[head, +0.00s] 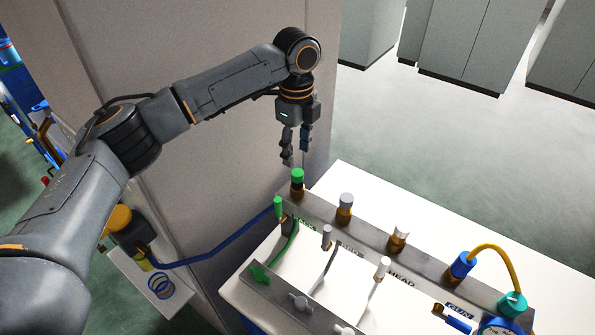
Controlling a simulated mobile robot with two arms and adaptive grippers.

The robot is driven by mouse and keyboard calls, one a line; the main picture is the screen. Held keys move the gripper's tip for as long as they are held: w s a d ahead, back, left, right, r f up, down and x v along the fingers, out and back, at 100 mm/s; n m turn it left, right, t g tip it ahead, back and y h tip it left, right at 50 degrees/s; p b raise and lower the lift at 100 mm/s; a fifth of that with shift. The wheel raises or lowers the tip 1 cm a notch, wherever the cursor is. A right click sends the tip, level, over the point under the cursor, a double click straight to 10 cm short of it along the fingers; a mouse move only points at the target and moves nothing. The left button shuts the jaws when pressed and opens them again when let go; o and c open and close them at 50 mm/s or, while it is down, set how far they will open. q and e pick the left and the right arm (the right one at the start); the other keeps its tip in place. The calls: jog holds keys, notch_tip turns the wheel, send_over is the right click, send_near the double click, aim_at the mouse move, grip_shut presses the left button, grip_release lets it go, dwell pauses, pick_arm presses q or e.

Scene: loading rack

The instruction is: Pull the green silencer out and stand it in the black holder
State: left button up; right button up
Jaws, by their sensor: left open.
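The green silencer (297,175) is the green-topped piece upright in a brass and dark fitting at the left end of the rear metal rail. My left gripper (296,157) points down just above it, with its fingers apart and nothing between them. From this angle I cannot tell whether the fingertips touch or flank the green top. I cannot make out the black holder. My right gripper is not in view.
A grey-topped fitting (345,202) and a white-topped fitting (399,236) follow along the metal rail (372,228). A green-handled piece (279,208) stands in front. A blue connector (461,264) with a yellow hose is at right. A tall beige panel (215,130) rises behind my left arm.

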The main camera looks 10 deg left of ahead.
aim_at(297, 172)
pick_arm(q)
notch_tip(297, 172, down, 3)
jog(key=shift+w+f, duration=0.1)
jog(key=shift+w, duration=0.05)
jog(key=f, duration=0.3)
jog(key=shift+w+f+b, duration=0.3)
jog(key=shift+f, duration=0.3)
jog(key=c, duration=0.4)
grip_shut()
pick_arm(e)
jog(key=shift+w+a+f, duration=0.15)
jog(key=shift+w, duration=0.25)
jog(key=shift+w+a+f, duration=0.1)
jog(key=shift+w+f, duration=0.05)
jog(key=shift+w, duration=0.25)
pick_arm(q)
jog(key=shift+r, duration=0.25)
